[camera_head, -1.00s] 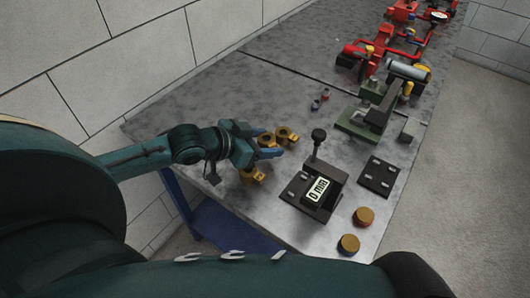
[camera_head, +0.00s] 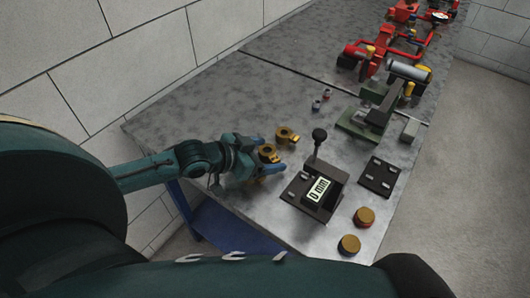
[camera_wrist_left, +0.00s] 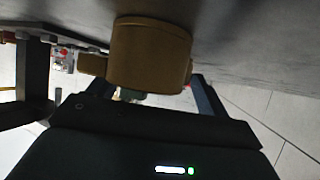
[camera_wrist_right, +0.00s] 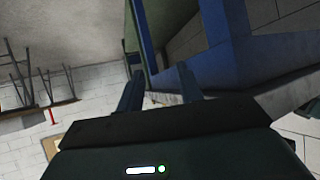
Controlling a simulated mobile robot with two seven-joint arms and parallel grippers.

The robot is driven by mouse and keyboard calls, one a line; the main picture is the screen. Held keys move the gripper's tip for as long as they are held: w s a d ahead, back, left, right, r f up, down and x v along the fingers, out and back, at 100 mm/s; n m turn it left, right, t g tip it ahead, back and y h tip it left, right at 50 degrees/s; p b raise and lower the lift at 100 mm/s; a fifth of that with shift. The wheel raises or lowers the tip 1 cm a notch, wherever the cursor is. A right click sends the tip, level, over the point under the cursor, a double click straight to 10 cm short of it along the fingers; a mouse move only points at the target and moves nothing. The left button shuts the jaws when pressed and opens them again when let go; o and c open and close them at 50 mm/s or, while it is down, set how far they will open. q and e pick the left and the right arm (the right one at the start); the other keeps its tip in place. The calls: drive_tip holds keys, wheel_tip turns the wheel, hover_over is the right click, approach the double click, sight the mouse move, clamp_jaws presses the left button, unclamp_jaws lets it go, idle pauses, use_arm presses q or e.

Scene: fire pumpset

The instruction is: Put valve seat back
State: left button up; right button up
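Two brass fittings with side tabs show on the bench in the head view; I cannot tell which, if either, is the valve seat. The near brass fitting (camera_head: 267,153) is between the spread fingers of my left gripper (camera_head: 264,158). It fills the middle of the left wrist view (camera_wrist_left: 150,55), with a gap to the left finger; contact on the right is unclear. The far brass fitting (camera_head: 286,135) stands just beyond the gripper. My right gripper (camera_wrist_right: 160,92) is open and empty beside a blue bench frame (camera_wrist_right: 215,55).
A dark fixture with a display and lever (camera_head: 318,190) stands right of the left gripper. The bench's left rear is clear.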

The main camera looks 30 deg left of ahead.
use_arm(q)
drive_tip(key=shift+r, duration=0.1)
drive_tip(key=shift+s+a+r, duration=0.1)
drive_tip(key=shift+s+r, duration=0.05)
drive_tip(key=p+v, duration=0.2)
drive_tip(key=v, duration=0.9)
drive_tip(key=shift+s+a+r, duration=0.15)
drive_tip(key=shift+s+a, duration=0.05)
idle(0.5)
